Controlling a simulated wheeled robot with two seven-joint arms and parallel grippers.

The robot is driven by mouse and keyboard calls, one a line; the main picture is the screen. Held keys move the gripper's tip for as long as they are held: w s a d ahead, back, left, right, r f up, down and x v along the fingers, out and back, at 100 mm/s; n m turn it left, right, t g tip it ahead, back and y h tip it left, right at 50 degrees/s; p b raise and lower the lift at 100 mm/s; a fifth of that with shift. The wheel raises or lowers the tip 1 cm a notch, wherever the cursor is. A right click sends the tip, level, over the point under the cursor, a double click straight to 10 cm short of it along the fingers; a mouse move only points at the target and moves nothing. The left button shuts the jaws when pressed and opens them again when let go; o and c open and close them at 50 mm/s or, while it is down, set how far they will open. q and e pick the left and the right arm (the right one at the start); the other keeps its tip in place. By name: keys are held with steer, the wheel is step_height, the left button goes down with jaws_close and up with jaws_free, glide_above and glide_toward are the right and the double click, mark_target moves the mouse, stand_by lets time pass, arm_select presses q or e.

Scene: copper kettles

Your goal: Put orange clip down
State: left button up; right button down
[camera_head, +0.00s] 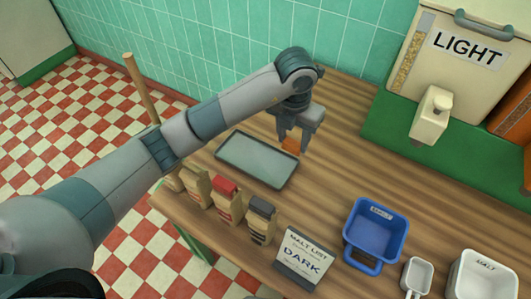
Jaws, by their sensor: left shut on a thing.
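The orange clip (291,145) is between the fingertips of my left gripper (292,143), which is shut on it. The gripper points down over the wooden table, just right of the far right corner of a grey tray (257,160). I cannot tell whether the clip touches the table. My right gripper is not in view.
Paper bags with red (228,200) and black (262,218) clips stand at the table's front left. A "LIGHT" dispenser (455,65) stands behind.

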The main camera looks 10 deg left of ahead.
arm_select(q)
steer(key=shift+f, duration=0.15)
steer(key=shift+d, duration=0.1)
steer(key=shift+a, duration=0.2)
steer(key=w+a+f+p, duration=0.1)
steer(key=a+f, duration=0.1)
steer(key=a, duration=0.1)
steer(key=w+a+f+p, duration=0.1)
steer(key=a+f+p, duration=0.1)
steer(key=a, duration=0.2)
steer(key=w+a+f+p, duration=0.1)
steer(key=a+f+p, duration=0.1)
steer(key=a+f, duration=0.1)
steer(key=shift+a, duration=0.45)
